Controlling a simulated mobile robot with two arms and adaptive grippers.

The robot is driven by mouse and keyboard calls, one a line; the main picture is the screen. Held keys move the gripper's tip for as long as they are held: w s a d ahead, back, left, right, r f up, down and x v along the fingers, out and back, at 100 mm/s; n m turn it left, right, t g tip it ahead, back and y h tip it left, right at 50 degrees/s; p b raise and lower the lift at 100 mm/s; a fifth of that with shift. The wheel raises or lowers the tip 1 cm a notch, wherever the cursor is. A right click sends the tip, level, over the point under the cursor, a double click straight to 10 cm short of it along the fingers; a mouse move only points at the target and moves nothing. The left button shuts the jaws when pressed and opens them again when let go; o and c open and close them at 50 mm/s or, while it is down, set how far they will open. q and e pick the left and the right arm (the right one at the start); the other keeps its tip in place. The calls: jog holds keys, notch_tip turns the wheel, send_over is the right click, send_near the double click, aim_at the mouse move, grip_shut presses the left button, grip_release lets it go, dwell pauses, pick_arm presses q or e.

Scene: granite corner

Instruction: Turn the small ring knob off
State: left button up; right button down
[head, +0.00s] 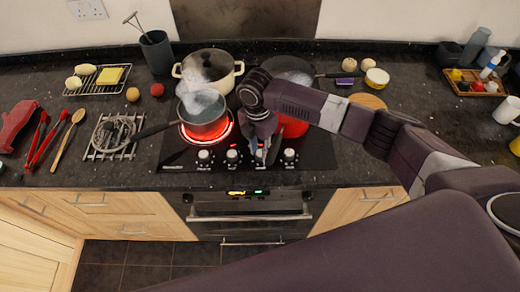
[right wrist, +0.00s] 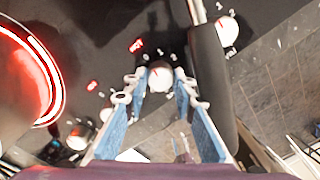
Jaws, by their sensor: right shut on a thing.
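A row of several white knobs runs along the front of the black hob (head: 318,155), including a left knob (head: 204,156), one to its right (head: 232,156) and the rightmost knob (head: 289,156). My right gripper (head: 262,158) reaches down over the row between these last two. In the right wrist view, my right gripper (right wrist: 160,82) is shut on a white knob (right wrist: 160,74) with a red mark on its face, one fingertip on each side. The labels are too small to tell which ring it serves. My left gripper is not in view.
A steaming saucepan (head: 203,118) stands on a glowing red ring at front left, its handle pointing left. A cream pot (head: 209,67) stands behind it. A pan (head: 289,68) is at back right. A red glowing area (head: 294,127) shows behind my right gripper. An oven handle (head: 250,217) is below.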

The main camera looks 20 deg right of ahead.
jog(key=shift+w+a+r, duration=0.1)
dwell(0.4)
jog(key=c, duration=1.7)
grip_release()
jog(key=shift+o, duration=0.5)
